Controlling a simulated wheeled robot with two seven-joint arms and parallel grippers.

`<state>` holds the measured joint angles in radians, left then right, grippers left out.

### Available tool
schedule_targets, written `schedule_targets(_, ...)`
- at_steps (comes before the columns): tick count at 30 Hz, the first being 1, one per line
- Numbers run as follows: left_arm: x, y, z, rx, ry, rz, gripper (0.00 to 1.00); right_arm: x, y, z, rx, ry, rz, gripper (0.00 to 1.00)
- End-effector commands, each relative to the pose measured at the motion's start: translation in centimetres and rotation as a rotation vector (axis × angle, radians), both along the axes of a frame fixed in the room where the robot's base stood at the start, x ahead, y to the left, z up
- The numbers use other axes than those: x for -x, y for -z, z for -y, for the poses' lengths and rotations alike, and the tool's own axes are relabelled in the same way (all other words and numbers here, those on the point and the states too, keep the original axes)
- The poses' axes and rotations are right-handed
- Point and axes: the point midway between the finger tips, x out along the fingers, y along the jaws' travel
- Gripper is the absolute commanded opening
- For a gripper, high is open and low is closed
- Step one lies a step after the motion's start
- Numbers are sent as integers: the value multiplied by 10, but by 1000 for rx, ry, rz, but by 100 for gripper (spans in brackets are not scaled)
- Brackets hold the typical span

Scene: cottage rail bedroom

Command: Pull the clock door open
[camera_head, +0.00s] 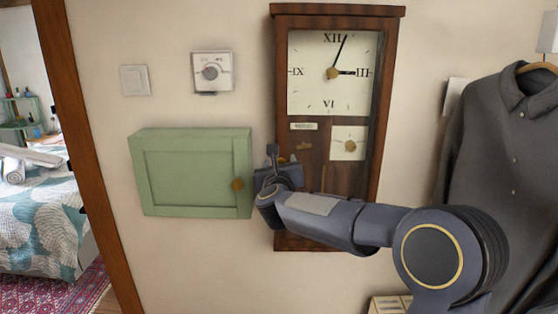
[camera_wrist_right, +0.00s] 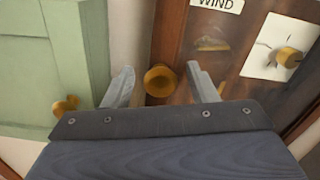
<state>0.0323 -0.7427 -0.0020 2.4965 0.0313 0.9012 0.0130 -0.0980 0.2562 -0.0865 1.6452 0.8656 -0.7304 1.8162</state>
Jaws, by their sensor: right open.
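The clock (camera_head: 322,60) is a tall dark wooden case on the wall, with a white dial marked in Roman numerals. Its front looks shut. My right gripper (camera_head: 272,162) is in front of the clock's left edge. In the right wrist view, my right gripper (camera_wrist_right: 162,85) is open, with a round brass knob (camera_wrist_right: 159,80) of the clock showing between its two fingers. I cannot tell whether the fingers touch the knob. The arm hides the lower part of the case. My left gripper is not in view.
A green wall cabinet (camera_head: 192,170) with a brass knob (camera_head: 237,184) hangs close left of the clock. A thermostat (camera_head: 211,72) and a light switch (camera_head: 135,80) are above it. A dark shirt (camera_head: 505,150) hangs at the right. A doorway with a bed (camera_head: 40,215) is at the left.

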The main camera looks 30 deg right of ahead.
Motion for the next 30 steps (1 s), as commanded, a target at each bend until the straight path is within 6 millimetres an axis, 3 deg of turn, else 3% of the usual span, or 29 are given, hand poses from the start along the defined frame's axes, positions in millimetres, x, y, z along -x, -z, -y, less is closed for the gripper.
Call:
schedule_targets(8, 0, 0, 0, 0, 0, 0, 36, -2, 0, 1, 1, 0, 1, 52)
schedule_targets(20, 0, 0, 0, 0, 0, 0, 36, -2, 0, 1, 1, -1, 0, 1)
schedule_targets(30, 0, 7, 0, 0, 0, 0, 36, 5, 2, -1, 1, -24, 0, 0)
